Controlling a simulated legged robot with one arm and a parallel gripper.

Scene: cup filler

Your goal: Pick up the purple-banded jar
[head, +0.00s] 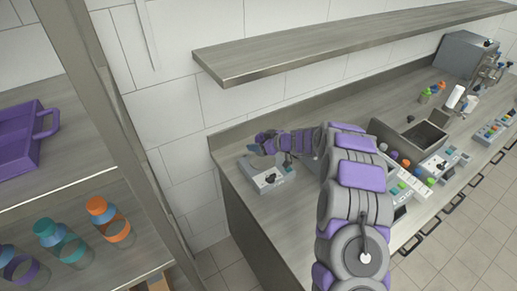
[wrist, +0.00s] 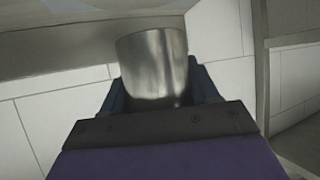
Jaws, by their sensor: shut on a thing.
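A clear jar with a purple band (head: 22,270) and a blue cap stands at the lower left of the head view, on a shelf and partly cut off by the picture edge. My gripper (wrist: 157,90) is shut on a shiny metallic cylinder (wrist: 153,62), which stands up between the jaws in the wrist view. In the head view my gripper (head: 264,143) is small, over the far left of the counter and far from the jar. The held cylinder cannot be made out there.
A teal-capped jar (head: 62,243) and an orange-capped jar (head: 110,222) stand beside the purple-banded one. A purple tray (head: 20,143) lies on the shelf above. A grey device (head: 267,178) sits on the counter (head: 246,209) near my gripper, below a wall shelf (head: 290,60).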

